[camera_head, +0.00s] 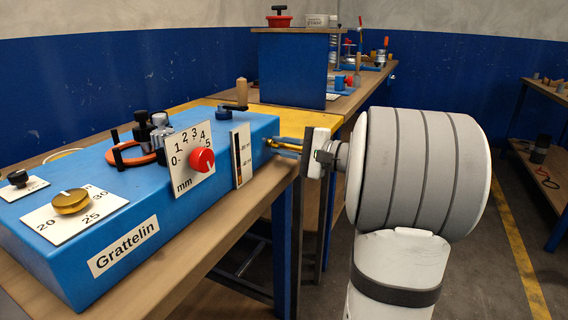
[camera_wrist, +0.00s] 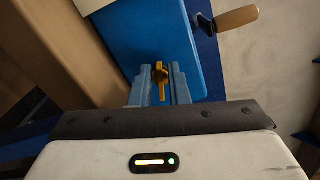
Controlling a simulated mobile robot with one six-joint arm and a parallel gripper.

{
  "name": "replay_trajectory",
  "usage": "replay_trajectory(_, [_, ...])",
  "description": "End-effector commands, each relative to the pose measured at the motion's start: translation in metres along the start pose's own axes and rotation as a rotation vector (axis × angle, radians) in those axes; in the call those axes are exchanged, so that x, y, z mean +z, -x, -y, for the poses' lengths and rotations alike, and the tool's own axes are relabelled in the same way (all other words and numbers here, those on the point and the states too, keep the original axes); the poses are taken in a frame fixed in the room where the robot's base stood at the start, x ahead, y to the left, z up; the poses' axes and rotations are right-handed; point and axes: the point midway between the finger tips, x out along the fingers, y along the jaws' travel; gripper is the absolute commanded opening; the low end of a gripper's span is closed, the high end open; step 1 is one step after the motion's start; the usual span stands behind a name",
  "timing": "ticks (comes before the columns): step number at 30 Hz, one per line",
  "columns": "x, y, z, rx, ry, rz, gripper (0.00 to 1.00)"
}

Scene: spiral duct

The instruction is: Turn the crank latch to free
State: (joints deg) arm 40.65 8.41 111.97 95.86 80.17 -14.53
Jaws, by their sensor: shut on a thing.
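A yellow latch piece (camera_wrist: 160,76) with a narrow tail sits on the end face of the blue box (camera_wrist: 145,30). My gripper (camera_wrist: 160,72) is shut on it, one finger on each side; the contact faces are hard to see. In the head view my gripper (camera_head: 287,145) reaches the right end of the blue box (camera_head: 135,240) from the right, and the yellow piece is mostly hidden by the fingers. A crank with a wooden handle (camera_head: 241,92) stands on the box top; its handle also shows in the wrist view (camera_wrist: 237,18).
The box carries a red knob (camera_head: 202,160) on a scale plate, a brass knob (camera_head: 70,201), a black knob (camera_head: 18,178) and an orange ring (camera_head: 128,158). It lies on a wooden bench (camera_head: 215,235). A tall blue cabinet (camera_head: 292,70) stands behind.

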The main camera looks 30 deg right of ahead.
Motion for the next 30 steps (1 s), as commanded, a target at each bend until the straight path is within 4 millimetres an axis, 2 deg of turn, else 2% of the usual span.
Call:
replay_trajectory(1, [-0.0016,0.0000,-0.0058,-0.002,0.040,0.000,0.00])
replay_trajectory(12, [-0.0006,-0.0003,-0.0039,-0.001,0.214,0.000,0.00])
replay_trajectory(30, [-0.0001,-0.0006,-0.0019,-0.001,0.248,0.000,0.00])
